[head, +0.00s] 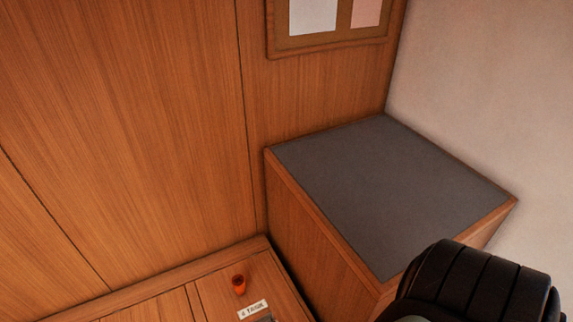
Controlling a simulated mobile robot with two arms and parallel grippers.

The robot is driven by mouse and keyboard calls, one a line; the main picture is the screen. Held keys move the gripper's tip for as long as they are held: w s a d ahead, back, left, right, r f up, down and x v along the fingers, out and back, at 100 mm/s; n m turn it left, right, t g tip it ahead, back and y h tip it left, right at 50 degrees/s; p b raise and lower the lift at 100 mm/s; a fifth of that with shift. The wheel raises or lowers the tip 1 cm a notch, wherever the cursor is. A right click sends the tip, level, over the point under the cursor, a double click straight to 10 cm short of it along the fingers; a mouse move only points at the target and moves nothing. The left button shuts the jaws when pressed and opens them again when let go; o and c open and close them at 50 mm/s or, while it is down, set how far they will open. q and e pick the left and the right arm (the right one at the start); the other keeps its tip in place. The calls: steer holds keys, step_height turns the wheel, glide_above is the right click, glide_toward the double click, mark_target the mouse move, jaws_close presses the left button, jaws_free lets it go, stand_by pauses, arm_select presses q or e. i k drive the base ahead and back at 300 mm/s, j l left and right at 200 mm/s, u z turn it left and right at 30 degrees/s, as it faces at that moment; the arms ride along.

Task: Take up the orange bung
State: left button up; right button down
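A small orange bung (239,284) stands on the low wooden surface at the bottom of the head view, close to the wood-panelled wall. A white label (253,309) with dark lettering lies just below it in the picture. Nothing touches the bung that I can see. A black rounded part at the bottom right looks like part of my own arm; no gripper fingers show. Neither of my grippers is in view.
A raised wooden box with a grey top (385,190) stands to the right of the bung, its top bare. A framed board (328,50) with papers hangs on the panelled wall (120,130). A pale wall (490,90) closes off the right side.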

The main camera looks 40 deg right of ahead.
mark_target(238, 281)
steer(key=z, duration=0.85)
steer(key=k+j+u, duration=0.15)
steer(key=j, duration=0.2)
steer(key=k+j+u, duration=0.1)
steer(key=j, duration=0.2)
steer(key=k+j+u, duration=0.15)
steer(key=j, duration=0.25)
steer(key=j+u, duration=0.15)
steer(key=j, duration=0.2)
